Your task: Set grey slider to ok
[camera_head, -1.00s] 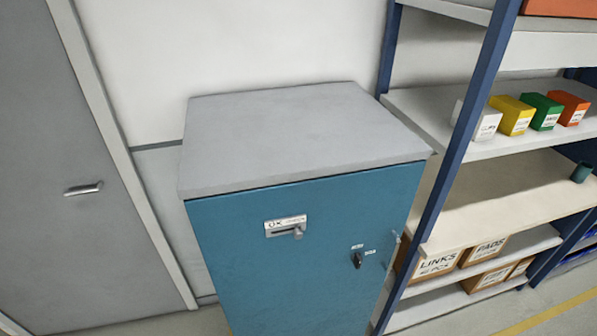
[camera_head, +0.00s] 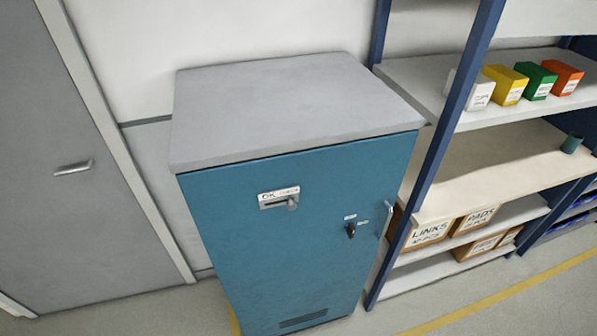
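The grey slider (camera_head: 292,203) is a small knob on a light label plate (camera_head: 275,197) on the front of a blue cabinet (camera_head: 262,250). The plate reads "OK" at its left end; the smaller text to the right is too small to read. The slider knob sits toward the right end of its slot, away from the "OK" word. Neither of my grippers shows in the head view.
The cabinet has a grey top (camera_head: 290,105), a dark knob (camera_head: 350,230) and a handle (camera_head: 389,218). A shelf rack with a blue post (camera_head: 440,140) stands close at its right. A grey door (camera_head: 60,170) is at the left. Floor shows in front.

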